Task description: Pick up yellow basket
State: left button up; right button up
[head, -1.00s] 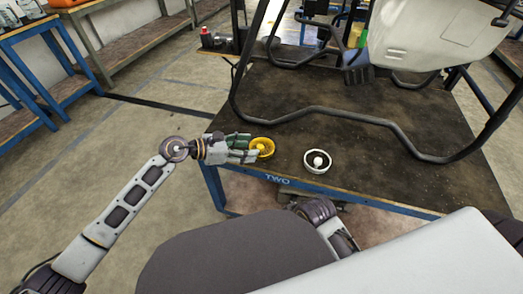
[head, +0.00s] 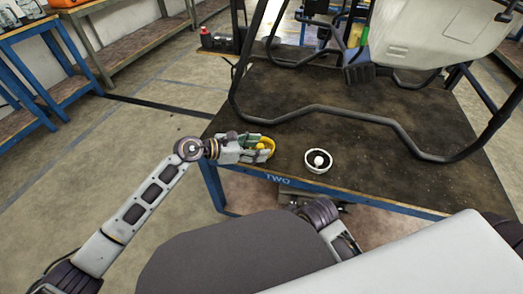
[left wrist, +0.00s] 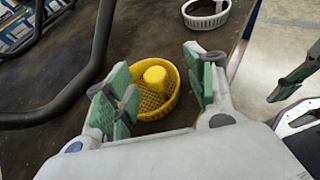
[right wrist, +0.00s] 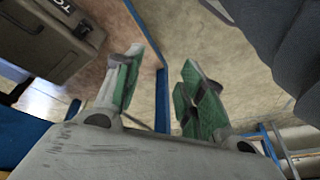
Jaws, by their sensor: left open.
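The yellow basket (head: 268,141) sits on the dark table near its front-left edge.
A white basket (head: 318,168) with a white knob stands to the right on the table (head: 400,182). A black tubular frame (head: 350,113) arches behind the baskets. A grey case (right wrist: 50,35) shows in the right wrist view. Floor left of the table is clear.

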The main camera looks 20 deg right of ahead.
pick_arm(q)
jog(key=shift+w+d+f, duration=0.1)
jog(key=shift+d+f, duration=0.15)
jog(key=shift+d, duration=0.3)
jog(key=c, duration=1.1)
